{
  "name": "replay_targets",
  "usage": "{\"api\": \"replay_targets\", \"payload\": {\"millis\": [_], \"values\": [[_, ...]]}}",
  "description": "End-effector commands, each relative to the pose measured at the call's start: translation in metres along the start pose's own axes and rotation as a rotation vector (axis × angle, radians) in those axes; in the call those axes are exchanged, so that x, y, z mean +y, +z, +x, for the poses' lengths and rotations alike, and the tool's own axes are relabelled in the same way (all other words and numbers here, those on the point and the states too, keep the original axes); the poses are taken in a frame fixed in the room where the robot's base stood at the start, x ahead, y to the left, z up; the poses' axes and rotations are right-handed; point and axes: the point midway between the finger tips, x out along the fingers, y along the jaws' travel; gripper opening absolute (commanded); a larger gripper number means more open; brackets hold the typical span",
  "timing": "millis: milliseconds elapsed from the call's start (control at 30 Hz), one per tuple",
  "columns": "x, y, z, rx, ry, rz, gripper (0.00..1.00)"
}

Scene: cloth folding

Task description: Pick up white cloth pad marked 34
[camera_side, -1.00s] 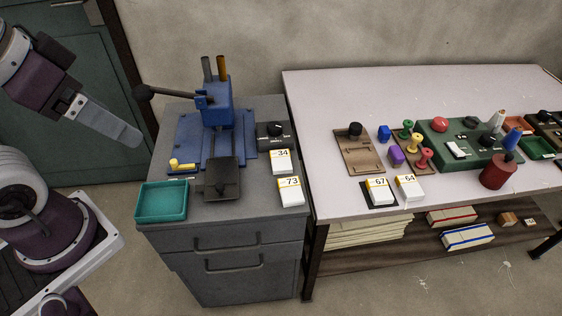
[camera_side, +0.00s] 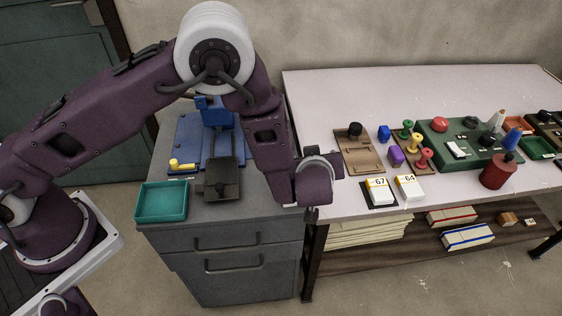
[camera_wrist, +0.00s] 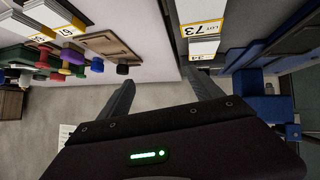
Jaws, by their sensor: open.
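The white cloth pad marked 34 (camera_wrist: 203,49) shows in the wrist view at the top, right of centre, with a yellow label band. The white pad marked 73 (camera_wrist: 202,14) lies beside it, nearer the picture's top edge. In the side view my arm hides both pads. My gripper (camera_wrist: 160,76) is open, with nothing between its two fingers. In the wrist view its right fingertip lies just below pad 34 in the picture; I cannot tell the height gap. In the side view the gripper end is over the cabinet's right edge.
A blue press (camera_side: 205,135) and a teal tray (camera_side: 162,201) stand on the grey cabinet (camera_side: 240,212). Pads marked 67 (camera_side: 380,193) and 64 (camera_side: 410,190) lie on the white table (camera_side: 340,90), near coloured knobs and a green box (camera_side: 455,125).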

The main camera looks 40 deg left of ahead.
Motion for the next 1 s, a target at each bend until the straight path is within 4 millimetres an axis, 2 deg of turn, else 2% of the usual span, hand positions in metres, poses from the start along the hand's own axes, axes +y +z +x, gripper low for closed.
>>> {"api": "replay_targets", "payload": {"millis": [33, 100, 233, 367, 600, 700, 933, 1000], "values": [[-0.024, 0.022, 0.01, 0.072, -0.065, 0.04, 0.75], [-0.049, 0.035, 0.017, 0.165, -0.132, 0.074, 0.75], [-0.072, 0.042, 0.02, 0.249, -0.188, 0.106, 0.75], [-0.079, 0.037, 0.032, 0.264, -0.199, 0.111, 0.75], [-0.084, 0.015, 0.068, 0.261, -0.199, 0.109, 0.75], [-0.086, 0.011, 0.081, 0.261, -0.197, 0.11, 0.75], [-0.086, 0.011, 0.084, 0.26, -0.195, 0.111, 0.75], [-0.086, 0.011, 0.084, 0.259, -0.195, 0.111, 0.63]]}}
